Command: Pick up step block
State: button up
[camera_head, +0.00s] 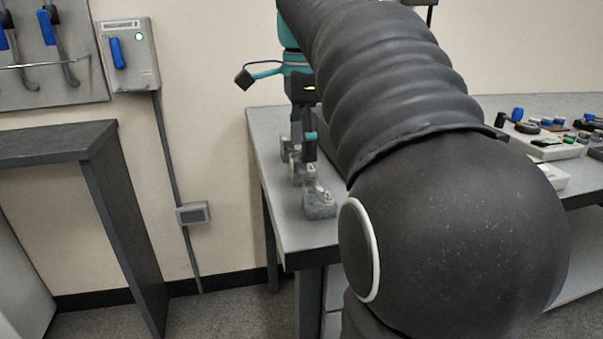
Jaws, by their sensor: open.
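Several small grey metal blocks stand in a row along the left end of the grey table. The nearest grey block (319,203) has a stepped-looking outline, and it may be the step block. Other grey pieces stand just behind it, partly covered by my gripper. My gripper (304,145) hangs down over this row, with a dark finger with teal on it close above the blocks. It is open and nothing shows between its fingers. My large dark arm covers the middle of the table, so anything there is hidden.
The table edge (281,235) lies close to the row's left side. A white tray with small parts (545,148) stands at the table's right. A dark bench (60,140) is at the left, with a wall switch box (143,70) above.

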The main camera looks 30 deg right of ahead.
aim_at(302, 166)
notch_tip(302, 166, down, 5)
jog(key=shift+w+f+b, duration=0.1)
jog(key=shift+w+b, duration=0.05)
jog(key=shift+b, duration=0.35)
grip_shut()
